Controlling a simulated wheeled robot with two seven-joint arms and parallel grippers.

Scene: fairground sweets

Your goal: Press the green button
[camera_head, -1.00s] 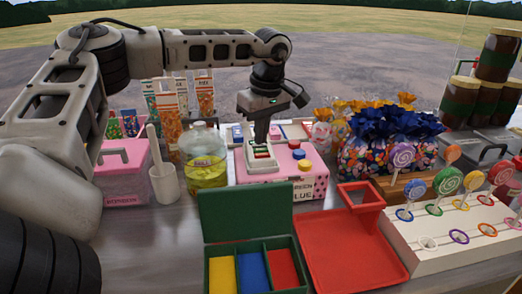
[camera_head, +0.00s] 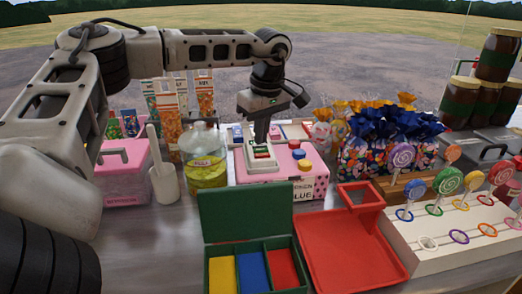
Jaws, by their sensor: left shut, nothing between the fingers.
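A small white control box (camera_head: 264,167) stands beside the pink box with round knobs, near the middle of the counter. Its top face carries a red button (camera_head: 262,155) in front and a green button (camera_head: 260,147) just behind it, partly hidden by my gripper. My left gripper (camera_head: 262,141) is shut and empty, pointing straight down with its tips at the green button. The tips look to be touching it or very close; I cannot tell which, or whether the button is pushed in. My right gripper is not in view.
A pink box (camera_head: 314,186) with red, yellow and blue knobs stands right of the control box. A jar of yellow sweets (camera_head: 205,172) is to the left. In front are an open green case (camera_head: 246,215) and a red tray (camera_head: 345,250). A lollipop rack (camera_head: 440,262) stands at right.

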